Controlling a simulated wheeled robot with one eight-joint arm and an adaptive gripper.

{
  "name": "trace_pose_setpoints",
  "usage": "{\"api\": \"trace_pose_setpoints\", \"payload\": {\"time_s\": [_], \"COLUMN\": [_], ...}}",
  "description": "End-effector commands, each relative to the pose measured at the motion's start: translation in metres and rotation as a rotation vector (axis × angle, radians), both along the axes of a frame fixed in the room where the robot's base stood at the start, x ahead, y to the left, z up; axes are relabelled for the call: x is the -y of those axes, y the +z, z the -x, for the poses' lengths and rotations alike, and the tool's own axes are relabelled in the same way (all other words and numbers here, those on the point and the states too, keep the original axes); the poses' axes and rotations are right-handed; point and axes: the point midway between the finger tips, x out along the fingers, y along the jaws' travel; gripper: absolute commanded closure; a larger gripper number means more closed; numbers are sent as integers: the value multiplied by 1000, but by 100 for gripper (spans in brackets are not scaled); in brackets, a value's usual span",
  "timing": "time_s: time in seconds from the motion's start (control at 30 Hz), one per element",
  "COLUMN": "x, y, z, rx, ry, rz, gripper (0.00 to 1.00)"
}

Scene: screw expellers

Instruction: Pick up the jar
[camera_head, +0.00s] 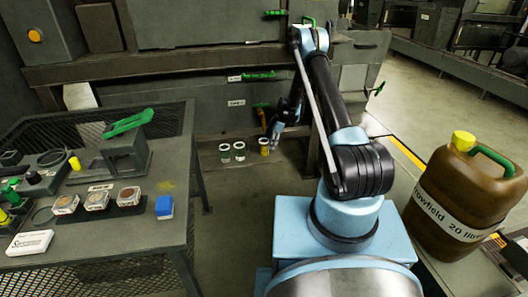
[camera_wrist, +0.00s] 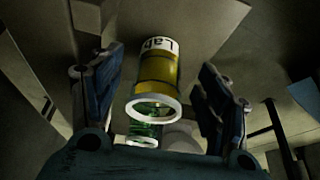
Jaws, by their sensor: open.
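A yellow jar (camera_head: 264,147) with a white rim stands on the low grey surface below the machine, at the right end of a short row of jars. In the wrist view the yellow jar (camera_wrist: 158,72) shows its white rim and part of a white label reading "Lab". My gripper (camera_head: 275,137) is at the jar's right side in the head view, small and partly dark. In the wrist view my gripper (camera_wrist: 160,66) is open, with one finger on each side of the jar and visible gaps between.
Two green jars with white rims, one left (camera_head: 225,153) and one nearer (camera_head: 239,151), stand left of the yellow jar. A mesh-sided bench (camera_head: 110,239) with samples is at left. A large brown jerrycan (camera_head: 447,203) stands at right. The machine front (camera_head: 205,95) rises behind.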

Motion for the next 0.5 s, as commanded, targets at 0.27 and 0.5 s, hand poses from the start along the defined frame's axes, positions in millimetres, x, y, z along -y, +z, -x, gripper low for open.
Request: {"api": "trace_pose_setpoints", "payload": {"time_s": [0.27,0.5], "x": [-5,-17], "y": [-12,-38], "z": [2,8], "rx": [0,0], "ry": [0,0], "rz": [0,0], "gripper": [31,31]}}
